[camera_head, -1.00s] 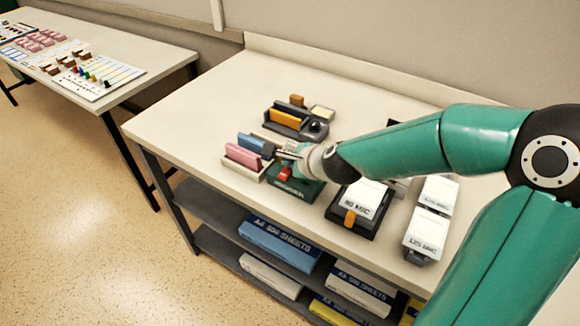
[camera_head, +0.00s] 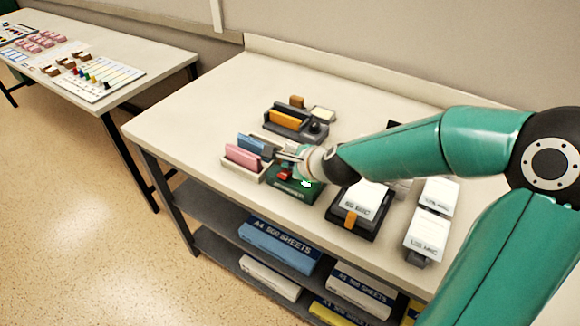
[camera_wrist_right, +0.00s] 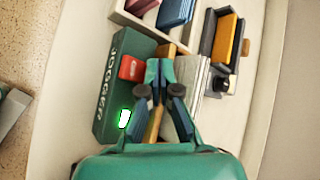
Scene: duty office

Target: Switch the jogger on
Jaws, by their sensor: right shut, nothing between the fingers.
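The jogger is a dark green box (camera_wrist_right: 106,95) with its name on the front, near the front edge of the bench; it also shows in the head view (camera_head: 296,191). Its red switch (camera_wrist_right: 131,68) is on the top, and a small lamp (camera_wrist_right: 124,118) glows pale green; the lamp also shows in the head view (camera_head: 306,182). My right gripper (camera_wrist_right: 160,72) is shut and empty, its tips just above the jogger and beside the red switch. I cannot tell whether they touch it. My left gripper is not in view.
A holder with pink (camera_head: 242,156) and blue cards stands left of the jogger. A black device with an orange card (camera_head: 285,118) is behind. A dark tray with white paper (camera_head: 364,199) and more paper stacks stand to the right. The bench's left end is clear.

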